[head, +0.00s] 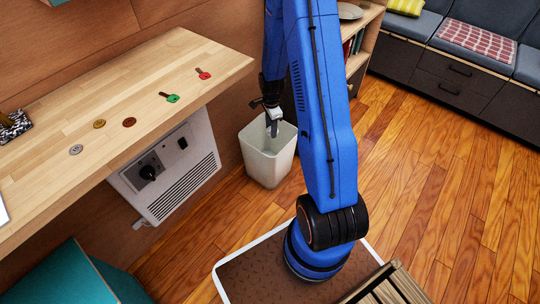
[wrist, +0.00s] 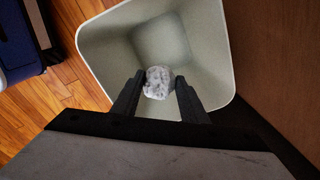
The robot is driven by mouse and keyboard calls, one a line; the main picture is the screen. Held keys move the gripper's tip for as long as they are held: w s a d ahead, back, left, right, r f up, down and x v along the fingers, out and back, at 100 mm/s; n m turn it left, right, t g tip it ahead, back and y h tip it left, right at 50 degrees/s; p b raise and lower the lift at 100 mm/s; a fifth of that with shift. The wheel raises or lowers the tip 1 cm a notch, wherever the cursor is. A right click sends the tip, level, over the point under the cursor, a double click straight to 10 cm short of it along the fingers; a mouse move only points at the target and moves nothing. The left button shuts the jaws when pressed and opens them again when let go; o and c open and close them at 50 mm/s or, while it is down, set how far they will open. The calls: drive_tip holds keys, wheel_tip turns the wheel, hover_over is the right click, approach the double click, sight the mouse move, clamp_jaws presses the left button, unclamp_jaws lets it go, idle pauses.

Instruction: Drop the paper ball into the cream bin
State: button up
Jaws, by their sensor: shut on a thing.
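The cream bin (head: 265,165) stands on the wooden floor beside the wall, below and beyond the end of the wooden counter. In the wrist view, its open mouth and inner wall (wrist: 205,50) fill the upper middle. My gripper (head: 272,127) points down at the bin's mouth. In the wrist view, my gripper (wrist: 158,86) is shut on the paper ball (wrist: 157,82), a crumpled whitish-grey ball between the fingertips. The ball appears over the bin's opening, with the bin's bottom visible behind it. The ball cannot be made out in the head view.
The wooden counter (head: 110,90) at left carries a red key (head: 203,74), a green key (head: 170,97) and several round discs. A white heater unit (head: 170,170) hangs below it. The floor at right is clear.

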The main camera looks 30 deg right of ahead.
drive_tip(key=o, duration=1.1)
wheel_tip(320, 180, up, 17)
drive_tip(key=shift+r, duration=0.2)
drive_tip(key=shift+s, duration=0.1)
